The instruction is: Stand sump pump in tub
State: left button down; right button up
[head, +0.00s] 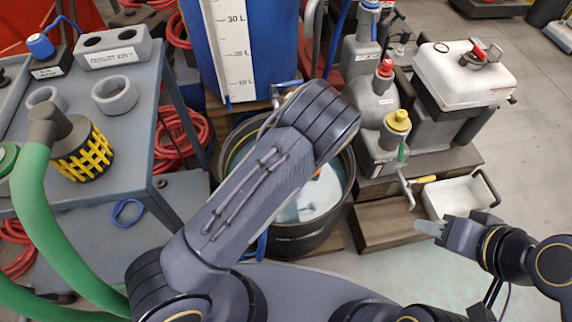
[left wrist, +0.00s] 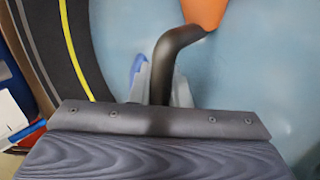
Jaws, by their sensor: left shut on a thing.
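In the left wrist view my left gripper (left wrist: 161,88) is shut on a bent black handle (left wrist: 172,48). The handle joins an orange body, probably the sump pump (left wrist: 204,12), mostly out of frame. Only a small orange patch shows in the tub in the head view; the left gripper is hidden there. The tub's dark rim with a yellow line (left wrist: 72,50) is at left. My right gripper (head: 428,228) is at right, apart from the tub; its jaw opening is unclear.
A grey table (head: 130,165) at left holds a yellow-black strainer (head: 85,155) on a green hose and grey rings. A blue barrel with a litre scale (head: 255,50) stands behind the tub. Jugs (head: 365,105) and a white tray (head: 455,195) stand right.

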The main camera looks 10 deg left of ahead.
pick_arm(q)
notch_tip(320, 180, down, 7)
jog(key=b, duration=0.5)
jog(key=shift+w+f+b, duration=0.1)
jog(key=shift+f+b, duration=0.3)
jog(key=shift+b, duration=0.1)
dwell(0.8)
jog(key=c, duration=1.3)
grip_release()
jog(key=p+v, duration=0.3)
jog(key=v, duration=0.4)
jog(key=shift+s+d+r+p, duration=0.1)
jog(key=shift+s+r+p, duration=0.2)
jog(key=shift+p, duration=0.1)
